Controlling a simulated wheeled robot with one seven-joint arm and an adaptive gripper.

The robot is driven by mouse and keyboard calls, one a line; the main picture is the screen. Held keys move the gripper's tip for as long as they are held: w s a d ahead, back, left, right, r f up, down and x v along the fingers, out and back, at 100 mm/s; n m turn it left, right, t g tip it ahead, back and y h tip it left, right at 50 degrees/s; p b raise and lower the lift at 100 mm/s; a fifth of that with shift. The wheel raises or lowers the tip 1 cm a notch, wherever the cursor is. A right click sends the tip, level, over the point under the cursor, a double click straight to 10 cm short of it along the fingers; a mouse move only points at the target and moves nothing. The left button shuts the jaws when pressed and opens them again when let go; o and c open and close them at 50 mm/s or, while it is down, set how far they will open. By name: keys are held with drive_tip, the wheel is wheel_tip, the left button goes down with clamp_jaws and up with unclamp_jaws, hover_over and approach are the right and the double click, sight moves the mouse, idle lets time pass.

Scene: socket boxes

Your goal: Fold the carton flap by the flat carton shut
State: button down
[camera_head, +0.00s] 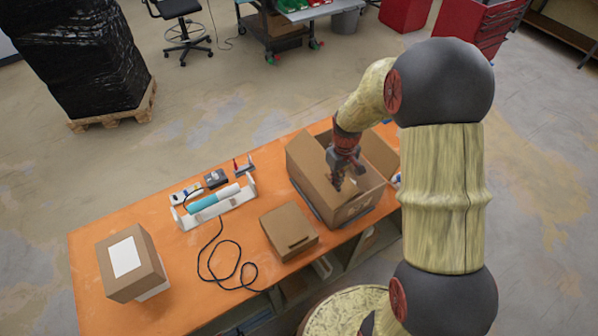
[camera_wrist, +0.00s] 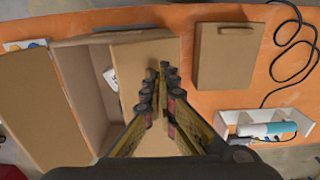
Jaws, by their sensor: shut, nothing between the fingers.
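The open carton (camera_head: 352,208) stands at the right end of the orange table. The flat carton (camera_head: 289,231) lies just left of it, and also shows in the wrist view (camera_wrist: 228,55). The carton flap on that side (camera_wrist: 144,62) spans part of the opening in the wrist view; its exact tilt is hard to tell. My gripper (camera_head: 338,184) is shut and empty, pointing down over the carton. In the wrist view its fingertips (camera_wrist: 161,72) lie over this flap; I cannot tell whether they touch it. The opposite flap (camera_wrist: 28,112) is folded outward.
A white holder with a blue-and-white cylinder (camera_head: 215,203) stands left of the cartons. A black cable (camera_head: 222,262) lies in front of it. A box with a white label (camera_head: 128,262) stands at the table's left end. Small items line the back edge.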

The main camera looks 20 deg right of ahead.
drive_tip(key=shift+d+f, duration=0.1)
drive_tip(key=shift+f, duration=0.3)
drive_tip(key=shift+r, duration=0.15)
wheel_tip(320, 180, up, 9)
drive_tip(key=p, duration=0.5)
idle(0.5)
